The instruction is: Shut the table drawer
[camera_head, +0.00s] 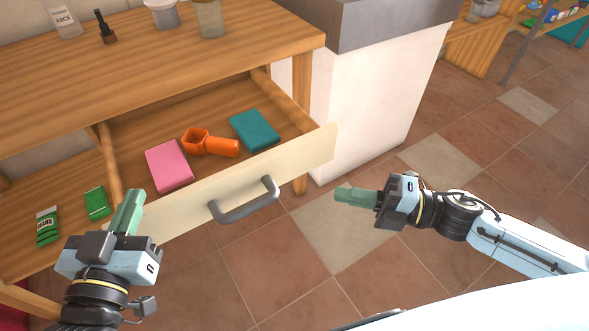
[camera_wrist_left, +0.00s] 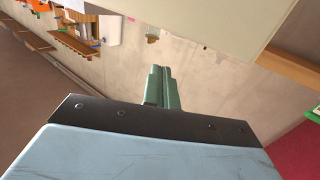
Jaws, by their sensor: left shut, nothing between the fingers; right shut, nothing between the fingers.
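The wooden table's drawer (camera_head: 182,209) is pulled out, with a pale front and a grey bar handle (camera_head: 244,202). In it lie a pink box (camera_head: 168,166), an orange scoop-like item (camera_head: 209,143) and a teal box (camera_head: 254,130). My left gripper (camera_head: 128,212) is shut and empty at the left end of the drawer front; I cannot tell whether it touches. Its green fingers also show in the left wrist view (camera_wrist_left: 162,88), below a pale panel. My right gripper (camera_head: 342,196) is shut and empty, in the air to the right of the handle, apart from the drawer.
The wooden table top (camera_head: 150,62) holds a juice bottle (camera_head: 63,20), a dark small bottle (camera_head: 104,28) and two containers. A green box (camera_head: 97,203) and a beans pack (camera_head: 47,226) lie left of the drawer. A white cabinet (camera_head: 375,95) stands right; tiled floor is clear.

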